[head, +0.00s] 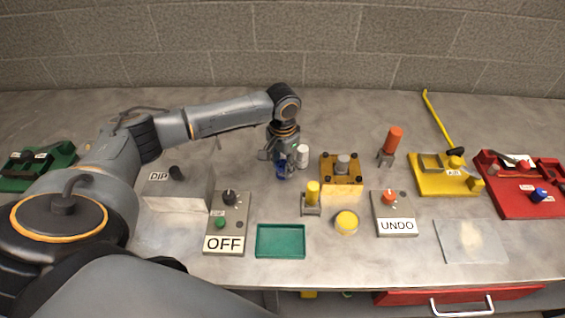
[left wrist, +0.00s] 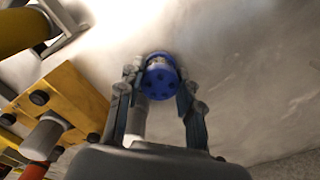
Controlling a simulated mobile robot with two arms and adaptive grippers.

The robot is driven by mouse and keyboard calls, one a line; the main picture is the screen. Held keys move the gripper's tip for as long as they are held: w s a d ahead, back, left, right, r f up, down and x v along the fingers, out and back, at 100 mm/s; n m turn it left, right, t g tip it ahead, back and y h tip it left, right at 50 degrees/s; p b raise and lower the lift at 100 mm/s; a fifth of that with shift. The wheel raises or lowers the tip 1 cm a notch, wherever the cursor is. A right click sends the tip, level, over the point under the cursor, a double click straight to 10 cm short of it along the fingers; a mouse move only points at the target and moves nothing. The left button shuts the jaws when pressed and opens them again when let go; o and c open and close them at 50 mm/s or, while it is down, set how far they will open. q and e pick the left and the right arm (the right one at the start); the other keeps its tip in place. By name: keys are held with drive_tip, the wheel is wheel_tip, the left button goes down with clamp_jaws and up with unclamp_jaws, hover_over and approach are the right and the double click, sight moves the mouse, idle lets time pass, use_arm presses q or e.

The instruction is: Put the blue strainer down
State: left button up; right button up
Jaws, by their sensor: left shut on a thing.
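The blue strainer (left wrist: 160,77) is a small round blue piece between the fingers of my left gripper (left wrist: 157,92), seen end-on in the left wrist view. In the head view the left gripper (head: 281,158) points down at the middle of the bench, shut on the strainer (head: 281,173), which is partly hidden by the fingers. The strainer is low, close over the bench top (head: 240,150); I cannot tell whether it touches. My right gripper is not in view.
A white cylinder (head: 303,155) stands right beside the left gripper. A yellow block with bolts (head: 341,188) and a yellow-topped post (head: 312,195) are to the right. A grey DIP box (head: 176,196), OFF panel (head: 228,212) and green tray (head: 280,254) lie nearer.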

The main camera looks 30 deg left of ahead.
use_arm(q)
drive_tip(key=o, duration=1.2)
drive_tip(key=shift+f, duration=0.15)
drive_tip(key=shift+c, duration=0.2)
